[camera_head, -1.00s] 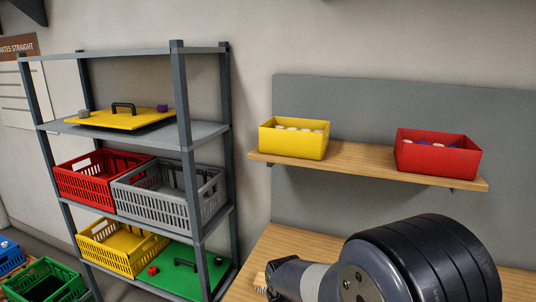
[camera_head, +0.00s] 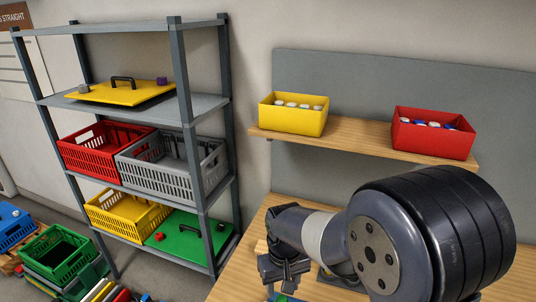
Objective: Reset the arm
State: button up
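My arm fills the lower right of the head view, with a large dark round joint in front of the wooden table. My gripper (camera_head: 283,272) is at the lower middle, over the left part of the table (camera_head: 232,284), pointing down. Its fingers run close to the bottom edge of the picture and are partly cut off. I cannot tell whether they are open or shut, or whether they hold anything. A small green and blue patch shows at the bottom edge below it.
A grey shelf rack (camera_head: 207,106) on the left holds a yellow lid (camera_head: 120,93), red (camera_head: 85,152), grey (camera_head: 172,170) and yellow (camera_head: 120,213) crates, and a green lid (camera_head: 190,238). A wall shelf (camera_head: 360,137) carries yellow (camera_head: 291,119) and red (camera_head: 430,140) bins. Crates stand on the floor at left.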

aim_at(283, 298)
notch_tip(283, 298, down, 8)
jog(key=b, duration=0.5)
jog(key=shift+f+b, duration=0.25)
jog(key=shift+b, duration=0.15)
jog(key=n, duration=0.3)
jog(key=shift+r, duration=0.15)
jog(key=n, duration=0.8)
jog(key=shift+r+n, duration=0.1)
jog(key=shift+n, duration=0.3)
jog(key=n, duration=0.3)
jog(key=shift+n, duration=0.4)
jog(key=shift+m, duration=2.6)
jog(key=shift+s, duration=0.1)
